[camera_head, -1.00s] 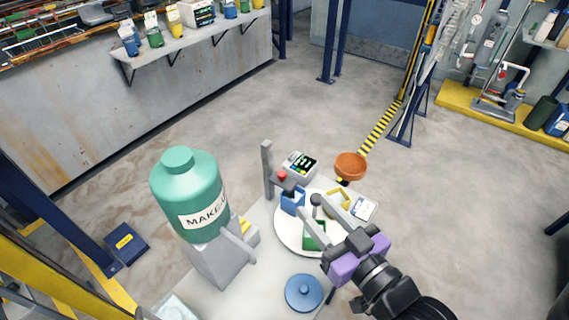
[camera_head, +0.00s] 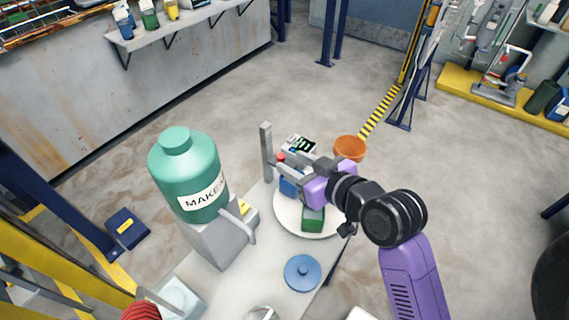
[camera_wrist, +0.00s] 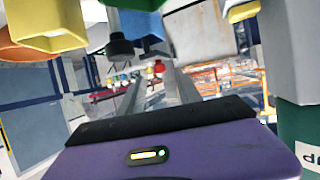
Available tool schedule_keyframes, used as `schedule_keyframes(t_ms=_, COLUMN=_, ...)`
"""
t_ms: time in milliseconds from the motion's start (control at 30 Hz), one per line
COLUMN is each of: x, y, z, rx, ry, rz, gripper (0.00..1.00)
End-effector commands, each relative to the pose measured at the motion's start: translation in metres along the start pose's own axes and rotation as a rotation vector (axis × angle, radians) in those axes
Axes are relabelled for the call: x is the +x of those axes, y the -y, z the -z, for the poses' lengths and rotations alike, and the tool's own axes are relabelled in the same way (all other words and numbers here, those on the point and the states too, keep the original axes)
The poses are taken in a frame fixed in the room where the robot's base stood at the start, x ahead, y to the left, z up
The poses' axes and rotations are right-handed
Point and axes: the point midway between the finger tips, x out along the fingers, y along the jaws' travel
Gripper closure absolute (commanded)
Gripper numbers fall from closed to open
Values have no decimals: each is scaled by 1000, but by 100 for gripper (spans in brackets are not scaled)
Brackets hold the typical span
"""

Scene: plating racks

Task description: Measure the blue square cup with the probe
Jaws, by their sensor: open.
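The blue square cup (camera_head: 289,187) sits on the white round turntable (camera_head: 297,226), partly hidden behind my gripper. A green square cup (camera_head: 313,217) sits nearer the front of the turntable. The probe stand has a grey post (camera_head: 266,150) and a red knob (camera_head: 281,157) at the turntable's back left; its lower part is hidden. My gripper (camera_head: 290,164) is open, its fingers reaching left over the blue cup, close to the red knob. I cannot tell whether they touch it. In the wrist view the red knob (camera_wrist: 158,67) appears small between the fingers.
A meter with a screen (camera_head: 300,143) and an orange bowl (camera_head: 349,148) stand behind the turntable. A green MAKE-UP tank (camera_head: 188,165) rises at left. A blue lid (camera_head: 302,272) lies in front. In the wrist view a yellow cup (camera_wrist: 45,28) looms at upper left.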

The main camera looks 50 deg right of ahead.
Motion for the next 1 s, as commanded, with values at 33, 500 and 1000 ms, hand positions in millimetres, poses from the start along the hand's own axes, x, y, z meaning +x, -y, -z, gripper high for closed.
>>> schedule_keyframes(t_ms=33, x=9, y=0, z=-5, rx=-1, ry=-3, rz=0, gripper=59)
schedule_keyframes(t_ms=500, x=44, y=-1, z=1, rx=0, ry=0, rz=-2, gripper=59)
schedule_keyframes(t_ms=1000, x=45, y=0, z=0, rx=0, ry=0, rz=-1, gripper=100)
